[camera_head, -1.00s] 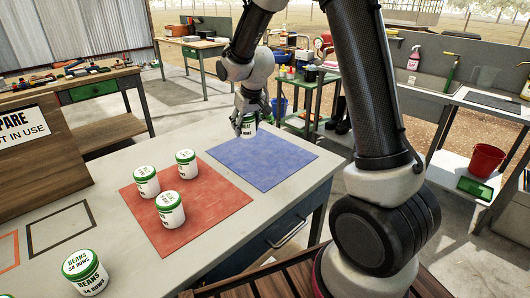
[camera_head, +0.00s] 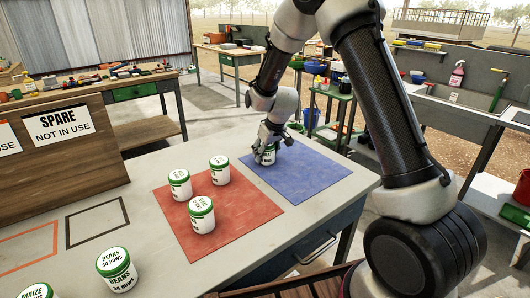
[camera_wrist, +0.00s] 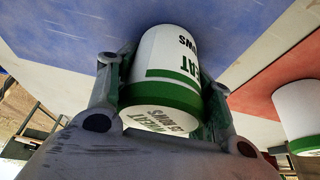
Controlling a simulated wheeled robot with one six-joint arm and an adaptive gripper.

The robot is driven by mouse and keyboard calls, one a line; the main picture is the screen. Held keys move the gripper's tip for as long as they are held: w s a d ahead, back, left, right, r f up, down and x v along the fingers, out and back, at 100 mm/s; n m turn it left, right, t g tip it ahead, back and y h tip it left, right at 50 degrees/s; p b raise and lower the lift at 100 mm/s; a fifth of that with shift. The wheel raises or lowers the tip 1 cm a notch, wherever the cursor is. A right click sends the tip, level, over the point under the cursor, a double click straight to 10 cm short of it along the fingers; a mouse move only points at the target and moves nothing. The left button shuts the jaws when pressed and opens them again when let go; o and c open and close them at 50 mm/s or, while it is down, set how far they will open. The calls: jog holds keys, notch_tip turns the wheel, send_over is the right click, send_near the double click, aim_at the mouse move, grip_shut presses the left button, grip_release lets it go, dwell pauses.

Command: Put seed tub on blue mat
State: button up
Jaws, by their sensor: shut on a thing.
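My gripper (camera_head: 268,150) is shut on a white seed tub with a green-banded lid (camera_head: 268,158), over the far-left part of the blue mat (camera_head: 305,180). In the wrist view the tub (camera_wrist: 165,60) sits between both fingers, its label reading WHEAT and ROWS. The blue mat (camera_wrist: 60,35) lies close behind its base. The tub looks upright, at or just above the mat; I cannot tell if it touches. The rest of the blue mat is bare.
Left of it, a red mat (camera_head: 240,228) bears three similar tubs (camera_head: 180,184). A beans tub (camera_head: 117,270) and a maize tub (camera_head: 38,291) stand at the front left. An empty black outlined square (camera_head: 97,222) and a SPARE sign (camera_head: 62,125) are at the left.

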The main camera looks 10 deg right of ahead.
jog(key=o, duration=1.2)
jog(key=v, duration=1.2)
jog(key=shift+s+r, duration=0.1)
jog(key=shift+r, duration=0.1)
jog(key=s+d+r+m, duration=0.2)
jog(key=s+d+r, duration=0.5)
jog(key=s+r, duration=0.45)
jog(key=s+d, duration=0.2)
jog(key=s, duration=0.5)
jog(key=s+d+m+h, duration=0.1)
jog(key=s+d, duration=0.1)
jog(key=s, duration=0.6)
jog(key=s+d+r+m, duration=0.1)
jog(key=s+d, duration=0.1)
jog(key=s, duration=0.6)
jog(key=shift+s+d+r+h, duration=0.1)
jog(key=shift+s+d+h, duration=0.05)
jog(key=shift+d+h, duration=0.25)
